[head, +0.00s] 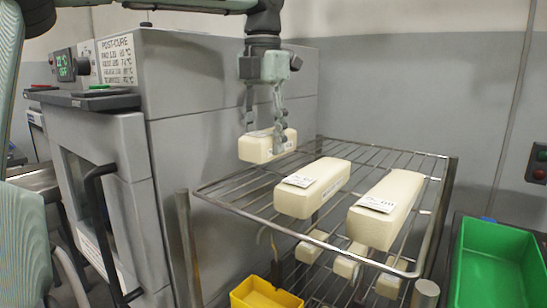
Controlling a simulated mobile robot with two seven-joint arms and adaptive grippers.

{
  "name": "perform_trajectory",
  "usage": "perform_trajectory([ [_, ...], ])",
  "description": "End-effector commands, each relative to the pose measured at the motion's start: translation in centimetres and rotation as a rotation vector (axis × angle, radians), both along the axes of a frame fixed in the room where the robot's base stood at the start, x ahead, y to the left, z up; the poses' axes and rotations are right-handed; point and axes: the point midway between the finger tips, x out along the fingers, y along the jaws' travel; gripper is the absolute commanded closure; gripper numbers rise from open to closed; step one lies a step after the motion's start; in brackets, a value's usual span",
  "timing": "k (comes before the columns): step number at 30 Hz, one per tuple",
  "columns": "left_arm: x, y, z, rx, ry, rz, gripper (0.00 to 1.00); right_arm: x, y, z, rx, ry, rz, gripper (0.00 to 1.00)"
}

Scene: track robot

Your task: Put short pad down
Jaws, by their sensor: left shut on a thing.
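My left gripper (266,136) reaches down from the top and is shut on the short pad (256,148), a cream block with a white label on top. The short pad is at the left back part of the wire rack's top shelf (235,203), next to the grey oven's side. I cannot tell whether its underside touches the wires. Two longer cream pads lie on the same shelf with labels on top: one in the middle (320,190) and one to the right (390,215). My right gripper is not in view.
The grey oven (215,100) with a black door handle stands left of the rack. Several cream blocks lie on a lower level. A yellow bin (262,296) is below at the front, and a green bin (497,260) stands at the right. Bare wires show behind the long pads.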

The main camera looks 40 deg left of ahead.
Motion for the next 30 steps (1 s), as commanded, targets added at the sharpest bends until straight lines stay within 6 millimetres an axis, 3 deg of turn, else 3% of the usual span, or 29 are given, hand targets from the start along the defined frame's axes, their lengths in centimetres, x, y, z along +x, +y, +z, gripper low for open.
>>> perform_trajectory([
  [9, -0.1, -0.1, -3.6, -0.002, 0.003, -0.001, 0.81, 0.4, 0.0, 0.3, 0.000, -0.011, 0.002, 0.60],
  [20, 0.0, 0.0, -4.1, -0.001, 0.000, 0.000, 0.81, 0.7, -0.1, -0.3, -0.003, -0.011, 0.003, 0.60],
  [21, 0.0, 0.0, -4.1, -0.001, 0.000, 0.000, 0.52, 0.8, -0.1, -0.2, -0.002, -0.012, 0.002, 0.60],
  [26, 0.0, 0.0, -4.0, 0.000, 0.000, -0.001, 0.32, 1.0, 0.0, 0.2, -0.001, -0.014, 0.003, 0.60],
  [30, 0.0, 0.0, -4.0, 0.000, 0.000, -0.001, 0.32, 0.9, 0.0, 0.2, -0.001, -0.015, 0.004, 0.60],
])
